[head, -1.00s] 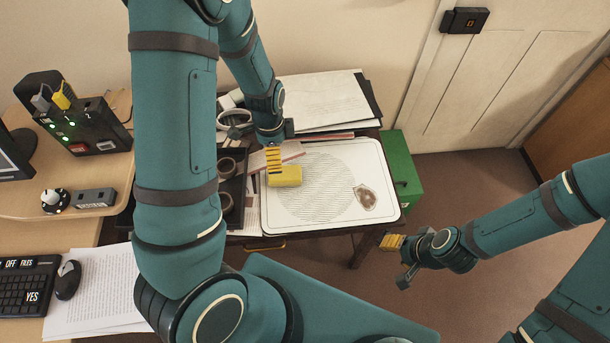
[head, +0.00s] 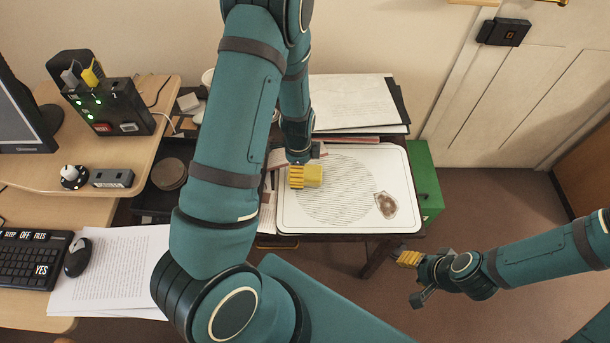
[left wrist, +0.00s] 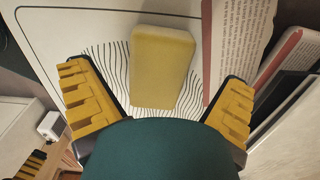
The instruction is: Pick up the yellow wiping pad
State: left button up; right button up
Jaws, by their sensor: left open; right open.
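The yellow wiping pad (head: 313,176) lies on the white board (head: 350,228) near its left side. In the left wrist view the pad (left wrist: 162,68) is a pale yellow block standing out between the two fingers. My left gripper (head: 297,177) is at the pad, its yellow ribbed fingertips overlapping the pad's left part in the head view. In the left wrist view my left gripper (left wrist: 160,105) is open, with gaps between the pad and both fingers. My right gripper (head: 412,277) is open and empty, to the right of the table's front edge.
A green cabinet (head: 425,180) stands to the right. A dark tray (head: 156,200) and the desk are at the left.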

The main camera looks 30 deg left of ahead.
pick_arm(q)
jog(key=shift+f+b, duration=0.3)
jog(key=shift+f, duration=1.25)
jog(key=shift+c, duration=0.3)
jog(key=c, duration=1.1)
jog(key=shift+r, duration=0.15)
notch_tip(320, 180, up, 10)
jog(key=p, duration=0.2)
jog(key=shift+p, duration=0.4)
